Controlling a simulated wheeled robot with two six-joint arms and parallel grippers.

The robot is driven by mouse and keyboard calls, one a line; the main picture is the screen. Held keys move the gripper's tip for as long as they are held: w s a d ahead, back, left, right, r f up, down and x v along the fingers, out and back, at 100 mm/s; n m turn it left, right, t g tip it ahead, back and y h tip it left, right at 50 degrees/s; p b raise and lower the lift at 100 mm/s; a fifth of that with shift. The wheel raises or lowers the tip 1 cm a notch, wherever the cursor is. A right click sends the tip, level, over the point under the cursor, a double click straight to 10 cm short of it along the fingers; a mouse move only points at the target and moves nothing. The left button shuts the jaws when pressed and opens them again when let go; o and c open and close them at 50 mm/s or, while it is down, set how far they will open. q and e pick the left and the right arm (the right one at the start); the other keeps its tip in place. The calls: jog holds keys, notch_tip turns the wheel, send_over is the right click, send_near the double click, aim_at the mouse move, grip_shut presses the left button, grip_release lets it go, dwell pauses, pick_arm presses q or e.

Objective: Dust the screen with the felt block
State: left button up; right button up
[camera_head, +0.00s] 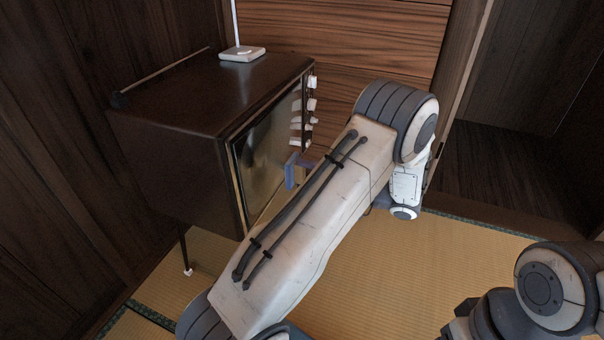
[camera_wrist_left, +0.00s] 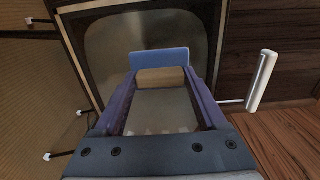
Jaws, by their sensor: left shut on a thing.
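The screen (camera_head: 265,158) is the dark, glossy front of a brown television cabinet (camera_head: 195,95) at the left of the head view. It also fills the upper middle of the left wrist view (camera_wrist_left: 112,50). My left gripper (camera_head: 304,161) is in front of the screen, partly hidden by my own arm. It is shut on the felt block, a blue pad (camera_wrist_left: 160,60) with a tan grip between the fingers. The blue pad (camera_head: 291,171) faces the screen and is very close to it; I cannot tell whether they touch. My right gripper is not in view.
White knobs (camera_head: 311,104) line the screen's right side. A white-based stand (camera_head: 242,54) and a thin rod (camera_head: 165,72) are on the cabinet top. Wooden drawers (camera_head: 350,35) stand behind. Tatami floor (camera_head: 450,265) is open to the right.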

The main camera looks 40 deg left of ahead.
aim_at(294, 177)
pick_arm(q)
jog(key=shift+d, duration=0.3)
jog(key=shift+a, duration=0.15)
jog(key=shift+f+x, duration=0.25)
jog(key=shift+x, duration=0.9)
jog(key=shift+f+x, duration=0.25)
jog(key=shift+x, duration=0.85)
jog(key=shift+f+x, duration=0.2)
jog(key=shift+x, duration=0.95)
jog(key=shift+s, duration=0.1)
jog(key=shift+x, duration=1.1)
